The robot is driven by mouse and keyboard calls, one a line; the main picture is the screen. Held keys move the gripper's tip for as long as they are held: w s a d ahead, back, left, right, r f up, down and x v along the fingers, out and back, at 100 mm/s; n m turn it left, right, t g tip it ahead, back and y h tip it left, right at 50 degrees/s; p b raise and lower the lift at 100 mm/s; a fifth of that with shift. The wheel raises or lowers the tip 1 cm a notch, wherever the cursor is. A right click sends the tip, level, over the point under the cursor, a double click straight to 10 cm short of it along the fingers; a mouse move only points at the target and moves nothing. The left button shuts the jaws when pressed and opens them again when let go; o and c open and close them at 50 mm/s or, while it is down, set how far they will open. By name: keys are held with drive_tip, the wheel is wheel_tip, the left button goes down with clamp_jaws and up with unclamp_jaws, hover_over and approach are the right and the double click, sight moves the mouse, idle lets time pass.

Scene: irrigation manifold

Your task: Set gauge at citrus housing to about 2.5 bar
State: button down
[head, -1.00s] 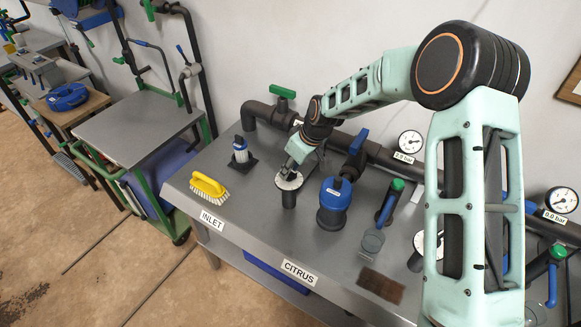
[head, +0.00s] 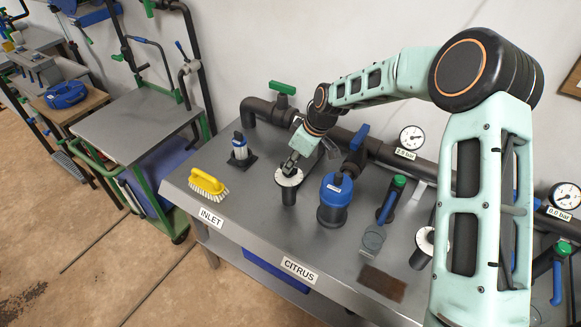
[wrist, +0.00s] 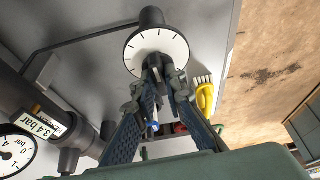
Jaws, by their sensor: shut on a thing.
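A regulator with a white ticked dial (head: 284,180) on a dark post stands left of the blue filter housing (head: 335,196), behind the CITRUS label (head: 299,270). My gripper (head: 290,165) is shut on the dark knob at the dial's centre. The wrist view shows the fingertips (wrist: 158,68) closed around that knob, over the dial's face (wrist: 150,42); they hide most of the knob. The gauge (head: 411,138) on the pipe behind the housing has a bar label (head: 406,154) that seems to read about 2.6 or 2.8, too small to be sure.
A gauge in the wrist view (wrist: 14,152) has a label reading 3.4 bar. A yellow brush (head: 207,183) lies at the bench's left. A green-topped blue valve handle (head: 391,196) stands right of the housing. A second gauge (head: 565,197) at the far right reads 0.0 bar.

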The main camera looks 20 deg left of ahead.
drive_tip(key=shift+n+g, duration=0.3)
drive_tip(key=shift+n, duration=0.3)
drive_tip(key=c, duration=2)
unclamp_jaws()
drive_tip(key=v, duration=1.2)
drive_tip(key=shift+r, duration=0.1)
